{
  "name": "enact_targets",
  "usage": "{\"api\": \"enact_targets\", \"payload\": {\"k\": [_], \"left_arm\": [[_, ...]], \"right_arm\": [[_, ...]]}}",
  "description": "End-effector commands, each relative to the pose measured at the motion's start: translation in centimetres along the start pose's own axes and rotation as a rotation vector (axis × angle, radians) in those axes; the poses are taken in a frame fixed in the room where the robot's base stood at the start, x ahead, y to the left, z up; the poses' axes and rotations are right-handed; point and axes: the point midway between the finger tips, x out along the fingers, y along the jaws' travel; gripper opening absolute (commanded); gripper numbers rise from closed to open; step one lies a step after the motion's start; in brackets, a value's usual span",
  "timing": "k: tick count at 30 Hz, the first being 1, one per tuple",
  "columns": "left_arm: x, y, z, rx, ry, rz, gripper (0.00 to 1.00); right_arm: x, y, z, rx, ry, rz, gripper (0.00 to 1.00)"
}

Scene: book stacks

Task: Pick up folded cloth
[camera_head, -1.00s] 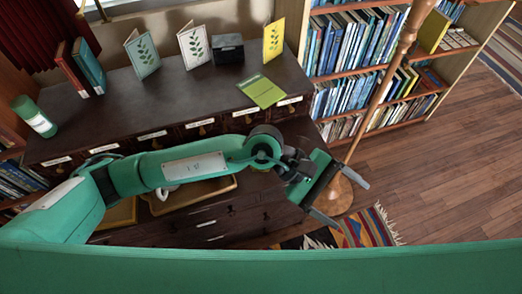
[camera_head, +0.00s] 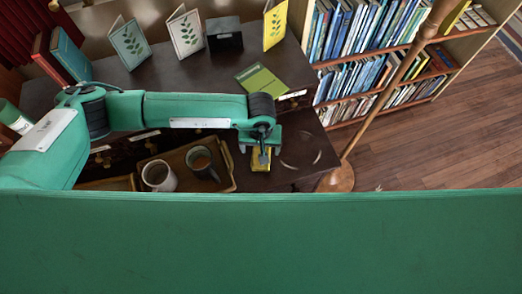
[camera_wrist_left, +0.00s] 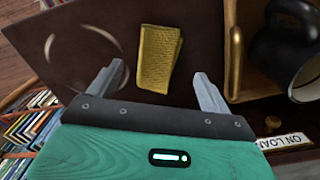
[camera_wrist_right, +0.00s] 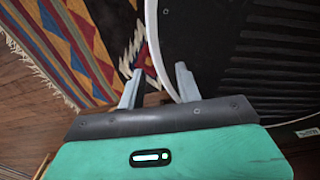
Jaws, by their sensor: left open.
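The folded cloth (camera_wrist_left: 158,58) is yellow and lies flat on a dark brown surface in the left wrist view. In the head view its yellow edge (camera_head: 261,165) shows beneath my left gripper (camera_head: 259,150). In the left wrist view my left gripper (camera_wrist_left: 158,80) is open, with one finger on each side of the near end of the cloth. The cloth looks a little beyond the fingertips and not held; I cannot tell the exact height gap. My right gripper (camera_wrist_right: 160,72) shows only in the right wrist view, its fingers apart with nothing held between them.
A wooden tray (camera_head: 229,180) with a light mug (camera_head: 159,176) and a dark mug (camera_head: 202,163) sits left of the cloth. A wooden pole (camera_head: 385,85) stands to the right. Cards and a green booklet (camera_head: 262,83) are on the upper cabinet top.

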Motion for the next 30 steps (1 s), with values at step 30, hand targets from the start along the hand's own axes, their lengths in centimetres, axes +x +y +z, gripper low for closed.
{"api": "enact_targets", "payload": {"k": [30], "left_arm": [[6.2,0.1,0.2,-0.001,0.000,0.001,0.56]], "right_arm": [[-2.5,0.2,-2.4,0.002,0.029,0.002,0.35]]}}
